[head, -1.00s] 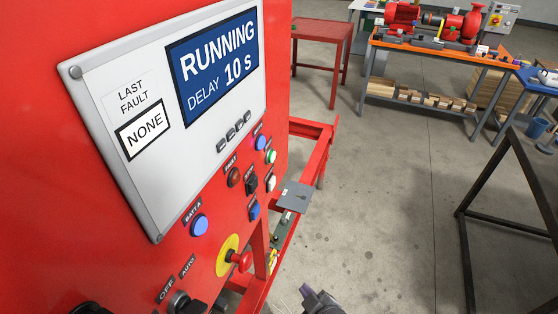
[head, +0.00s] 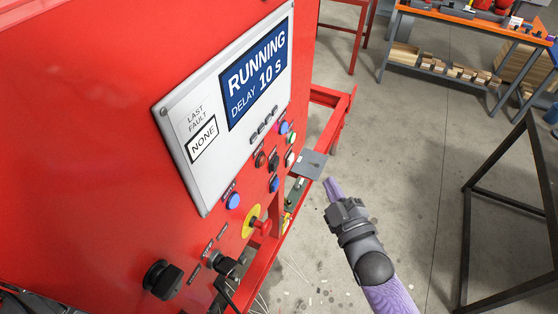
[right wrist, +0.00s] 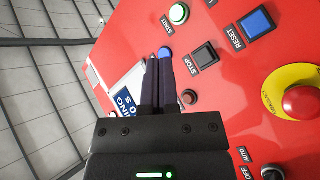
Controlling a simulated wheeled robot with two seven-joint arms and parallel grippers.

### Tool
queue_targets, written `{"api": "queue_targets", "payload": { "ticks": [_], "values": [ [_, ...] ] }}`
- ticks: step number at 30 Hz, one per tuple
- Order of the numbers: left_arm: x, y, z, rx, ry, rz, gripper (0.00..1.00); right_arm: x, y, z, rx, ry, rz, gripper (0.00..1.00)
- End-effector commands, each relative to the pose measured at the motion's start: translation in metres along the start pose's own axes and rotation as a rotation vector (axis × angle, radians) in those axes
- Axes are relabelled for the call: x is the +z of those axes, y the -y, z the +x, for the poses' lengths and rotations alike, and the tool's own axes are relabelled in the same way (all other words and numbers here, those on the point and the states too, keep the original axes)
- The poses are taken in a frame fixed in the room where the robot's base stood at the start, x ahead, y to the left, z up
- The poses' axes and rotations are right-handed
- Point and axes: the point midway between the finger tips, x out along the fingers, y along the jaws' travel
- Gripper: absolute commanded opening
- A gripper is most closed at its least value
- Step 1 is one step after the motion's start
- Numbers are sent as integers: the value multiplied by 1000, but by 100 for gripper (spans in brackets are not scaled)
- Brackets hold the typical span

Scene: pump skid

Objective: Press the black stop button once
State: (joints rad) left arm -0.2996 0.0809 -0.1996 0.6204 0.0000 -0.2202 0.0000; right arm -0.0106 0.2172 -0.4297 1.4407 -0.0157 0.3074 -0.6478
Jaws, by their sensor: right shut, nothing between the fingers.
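The black square stop button (head: 274,163) is on the red panel, below the display, among several other buttons. In the right wrist view the black button (right wrist: 205,55), labelled STOP, lies to the right of my fingers, between the green START button and the blue RESET button. My right gripper (head: 330,184) is shut and empty, to the right of the panel and apart from it in the head view. Its two purple fingers (right wrist: 158,62) lie side by side in the right wrist view. My left gripper is not in view.
A red mushroom button (head: 262,226) on a yellow plate is low on the panel, with black rotary knobs nearby. The display (head: 258,75) reads RUNNING, DELAY 10 S. A grey plate (head: 313,164) juts out beside the buttons. A dark frame (head: 466,220) stands at right.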

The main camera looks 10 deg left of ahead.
Motion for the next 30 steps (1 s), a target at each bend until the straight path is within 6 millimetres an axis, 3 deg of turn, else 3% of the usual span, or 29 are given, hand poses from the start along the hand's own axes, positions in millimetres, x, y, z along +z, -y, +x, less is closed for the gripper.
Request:
{"api": "queue_targets", "payload": {
  "ticks": [5,18,30],
  "values": [
    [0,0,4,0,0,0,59,-5,6,8,2,-1,2,0],
    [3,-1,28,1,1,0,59,-35,39,51,1,1,4,0],
    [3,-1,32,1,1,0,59,-45,45,62,-1,1,0,0]
  ]
}}
